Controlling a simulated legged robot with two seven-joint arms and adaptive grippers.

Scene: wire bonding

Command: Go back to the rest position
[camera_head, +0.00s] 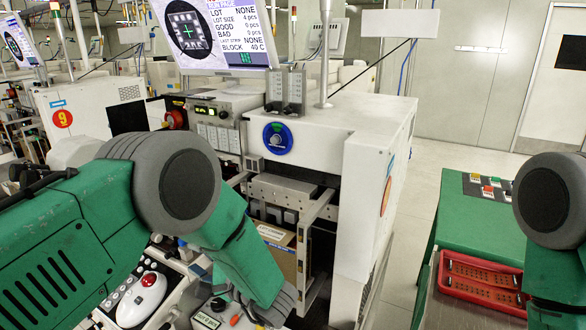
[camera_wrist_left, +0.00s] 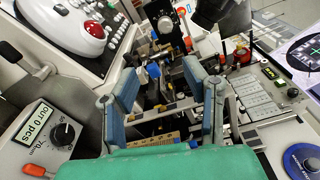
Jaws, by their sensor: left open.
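My left arm comes in from the left in the head view, green with a grey joint, and its lower end (camera_head: 268,305) reaches down in front of the white bonding machine (camera_head: 330,140). In the left wrist view my left gripper (camera_wrist_left: 170,85) is open, its two blue-grey fingers wide apart with nothing between them. The fingers hang over the machine's working area of small metal parts and blocks. My right arm shows only in part at the right edge of the head view; its gripper is out of view.
A monitor (camera_head: 215,35) stands above the machine. A trackball (camera_head: 143,298) with a red ball lies by the keys at lower left. Clear floor (camera_head: 430,190) shows between.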

